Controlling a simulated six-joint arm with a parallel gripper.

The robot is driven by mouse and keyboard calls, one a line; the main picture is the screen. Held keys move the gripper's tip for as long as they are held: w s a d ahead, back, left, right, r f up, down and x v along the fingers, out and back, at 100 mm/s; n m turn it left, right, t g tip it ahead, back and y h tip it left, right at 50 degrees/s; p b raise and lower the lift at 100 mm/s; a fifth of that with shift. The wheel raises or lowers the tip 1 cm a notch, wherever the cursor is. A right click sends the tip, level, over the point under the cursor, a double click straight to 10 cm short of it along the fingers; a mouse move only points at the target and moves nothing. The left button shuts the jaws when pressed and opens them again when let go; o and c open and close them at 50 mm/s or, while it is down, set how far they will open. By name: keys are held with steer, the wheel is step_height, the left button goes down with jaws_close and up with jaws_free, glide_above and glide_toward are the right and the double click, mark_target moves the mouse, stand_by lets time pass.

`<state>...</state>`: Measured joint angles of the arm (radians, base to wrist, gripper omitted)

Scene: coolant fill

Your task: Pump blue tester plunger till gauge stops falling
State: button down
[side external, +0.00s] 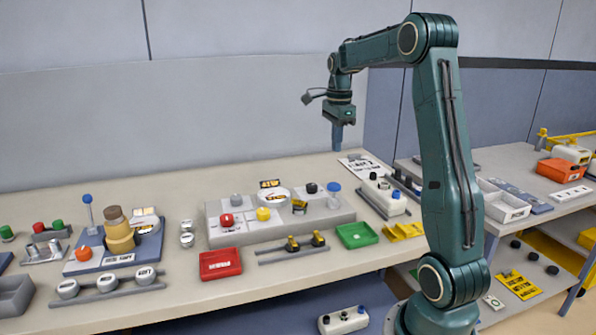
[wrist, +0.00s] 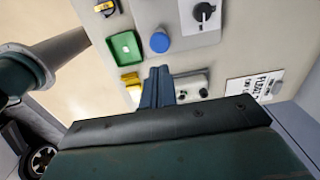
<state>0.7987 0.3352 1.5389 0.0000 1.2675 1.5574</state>
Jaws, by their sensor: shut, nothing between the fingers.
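My gripper (side external: 338,138) is shut and empty, pointing down in the air above the right end of the grey panel (side external: 240,236). Its fingers together also show in the wrist view (wrist: 157,87). A round blue cap (side external: 333,188) stands on the panel's right end, below and apart from my fingers; it also shows in the wrist view (wrist: 160,42) just beyond them. A blue ball on a thin stem (side external: 87,198) stands on a blue board at the left. I cannot tell which is the tester plunger. A round white dial (side external: 272,196) sits on the panel; its reading is too small to tell.
A black knob (side external: 311,187) is close left of the blue cap. A green tray (side external: 357,235), red tray (side external: 220,264) and yellow valve rack (side external: 293,247) lie in front of the panel. A white box (side external: 384,194) stands to its right. The air around my gripper is clear.

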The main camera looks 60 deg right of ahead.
mark_target(334, 185)
step_height(334, 185, down, 10)
steer(key=shift+f, duration=0.1)
stand_by(0.4)
steer(key=shift+f, duration=1.5)
step_height(334, 185, up, 14)
steer(key=shift+r, duration=0.25)
stand_by(1.0)
stand_by(0.4)
